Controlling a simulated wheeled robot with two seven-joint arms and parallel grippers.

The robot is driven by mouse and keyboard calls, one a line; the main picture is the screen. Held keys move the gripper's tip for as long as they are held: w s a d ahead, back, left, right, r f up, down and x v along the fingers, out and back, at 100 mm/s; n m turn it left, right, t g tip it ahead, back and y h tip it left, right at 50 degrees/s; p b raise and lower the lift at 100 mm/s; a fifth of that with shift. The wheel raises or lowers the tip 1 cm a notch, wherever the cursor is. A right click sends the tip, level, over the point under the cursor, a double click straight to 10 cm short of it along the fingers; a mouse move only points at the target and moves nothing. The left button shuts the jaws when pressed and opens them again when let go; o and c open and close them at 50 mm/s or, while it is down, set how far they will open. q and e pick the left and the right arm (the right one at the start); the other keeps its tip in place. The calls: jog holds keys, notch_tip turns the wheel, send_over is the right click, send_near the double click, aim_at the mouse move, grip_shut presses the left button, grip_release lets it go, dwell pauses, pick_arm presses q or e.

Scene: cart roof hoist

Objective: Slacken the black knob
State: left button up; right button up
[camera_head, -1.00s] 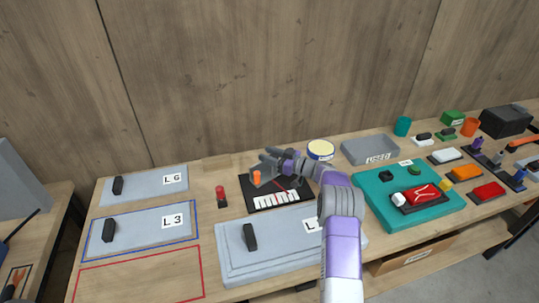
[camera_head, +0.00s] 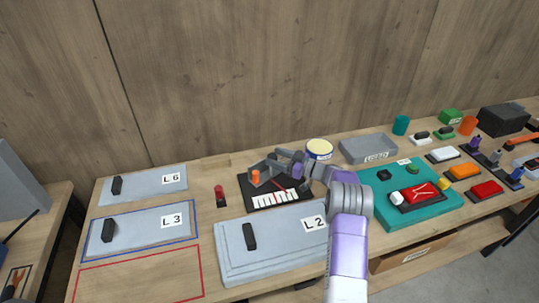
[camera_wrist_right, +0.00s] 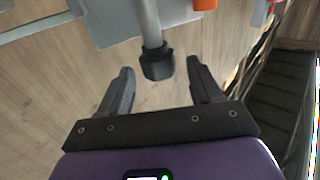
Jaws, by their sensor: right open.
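In the right wrist view a black knob (camera_wrist_right: 157,62) sits at the end of a grey rod (camera_wrist_right: 148,20). My right gripper (camera_wrist_right: 160,68) is open, with one finger on each side of the knob. Gaps show between the knob and both fingers. In the head view my right gripper (camera_head: 266,168) is over the black panel with a white scale (camera_head: 275,200), close to an orange piece (camera_head: 256,177). I cannot make out the knob there, as the hand covers that spot. My left gripper is not in view.
A grey plate marked L2 (camera_head: 280,262) lies in front of the black panel. A red-topped piece (camera_head: 220,192) stands to its left. A yellow-topped round container (camera_head: 319,148), a grey tray (camera_head: 368,148) and a teal board (camera_head: 440,212) are to the right.

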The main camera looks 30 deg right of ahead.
jog(key=shift+v, duration=1.8)
